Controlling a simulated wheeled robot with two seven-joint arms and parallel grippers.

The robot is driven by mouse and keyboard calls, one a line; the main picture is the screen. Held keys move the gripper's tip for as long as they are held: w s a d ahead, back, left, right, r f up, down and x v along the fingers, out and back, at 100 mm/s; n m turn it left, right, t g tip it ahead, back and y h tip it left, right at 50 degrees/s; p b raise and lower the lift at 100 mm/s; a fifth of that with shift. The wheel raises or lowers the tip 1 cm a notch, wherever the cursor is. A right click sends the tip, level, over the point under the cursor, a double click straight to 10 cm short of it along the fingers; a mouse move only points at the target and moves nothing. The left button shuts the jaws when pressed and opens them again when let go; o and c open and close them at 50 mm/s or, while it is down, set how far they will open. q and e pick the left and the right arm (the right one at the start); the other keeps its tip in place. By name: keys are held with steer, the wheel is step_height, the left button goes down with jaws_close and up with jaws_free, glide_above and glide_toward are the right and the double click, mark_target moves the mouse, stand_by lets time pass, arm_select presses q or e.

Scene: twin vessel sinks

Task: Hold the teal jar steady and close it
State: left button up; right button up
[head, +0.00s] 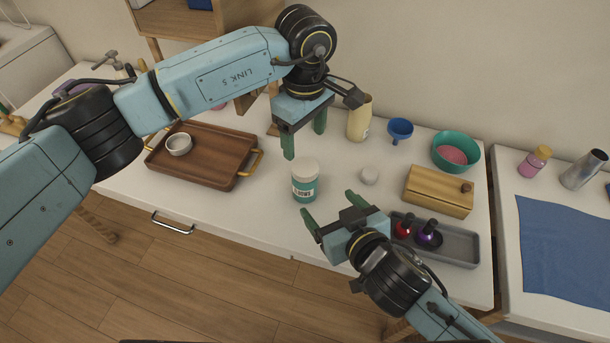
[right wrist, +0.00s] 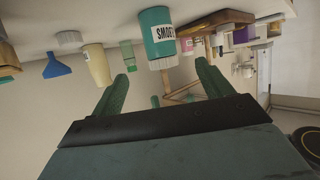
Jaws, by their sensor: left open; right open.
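The teal jar (head: 305,187) stands upright near the front of the white table, with a pale top and a white label. In the right wrist view the jar (right wrist: 157,38) appears upside down. A small white round lid-like piece (head: 370,176) lies on the table to its right; it also shows in the right wrist view (right wrist: 68,38). Whether the jar's mouth is open is unclear. My left gripper (head: 304,137) is open and empty, above and behind the jar. My right gripper (head: 331,208) is open and empty, in front and right of the jar, apart from it.
A wooden tray (head: 213,180) with a small bowl (head: 178,144) lies left. A cream bottle (head: 359,118), blue funnel (head: 399,130) and teal bowl (head: 470,143) stand behind. A wooden box (head: 437,198) and grey tray (head: 461,246) with two small bottles are right, close to my right gripper.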

mark_target(304, 178)
arm_select(q)
steer(key=shift+s, duration=0.2)
arm_select(e)
steer(key=shift+s, duration=0.15)
steer(key=x, duration=1.3)
steer(key=shift+w+a, duration=0.15)
steer(key=shift+w, duration=0.05)
